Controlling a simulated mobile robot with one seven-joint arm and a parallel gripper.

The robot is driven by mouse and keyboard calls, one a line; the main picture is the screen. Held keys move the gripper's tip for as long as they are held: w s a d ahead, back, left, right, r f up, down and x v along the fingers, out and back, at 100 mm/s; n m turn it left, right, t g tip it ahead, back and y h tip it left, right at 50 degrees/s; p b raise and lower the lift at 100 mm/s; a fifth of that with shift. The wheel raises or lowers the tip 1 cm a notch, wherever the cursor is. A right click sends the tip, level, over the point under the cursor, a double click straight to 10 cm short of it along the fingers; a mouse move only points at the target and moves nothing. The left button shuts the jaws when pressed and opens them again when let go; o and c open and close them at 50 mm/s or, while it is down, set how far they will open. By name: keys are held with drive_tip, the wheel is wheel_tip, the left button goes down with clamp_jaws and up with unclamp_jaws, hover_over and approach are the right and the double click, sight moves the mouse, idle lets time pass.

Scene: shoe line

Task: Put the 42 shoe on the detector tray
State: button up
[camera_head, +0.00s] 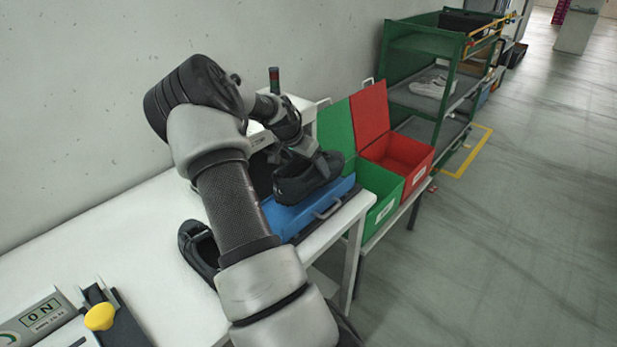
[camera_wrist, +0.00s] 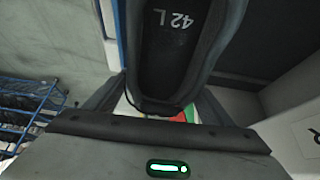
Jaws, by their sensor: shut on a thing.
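A black shoe (camera_head: 312,182) is in my gripper (camera_head: 303,155), over the blue detector tray (camera_head: 294,220) on the white table. In the wrist view the shoe (camera_wrist: 178,48) shows "42 L" inside it, and my gripper's fingers (camera_wrist: 150,105) close on it from both sides. The shoe looks roughly level. I cannot tell whether its sole touches the tray. A second black shoe (camera_head: 198,247) lies on the table left of my arm, partly hidden by it.
A green bin (camera_head: 383,208) and a red bin (camera_head: 415,160), both open, stand right of the tray. A green shelf rack (camera_head: 437,110) with light shoes is behind them. A panel reading "ON" (camera_head: 40,314) and a yellow button (camera_head: 100,317) are at the front left.

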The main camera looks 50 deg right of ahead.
drive_tip(key=shift+f, duration=2)
drive_tip(key=shift+f, duration=0.1)
drive_tip(key=o, duration=1.1)
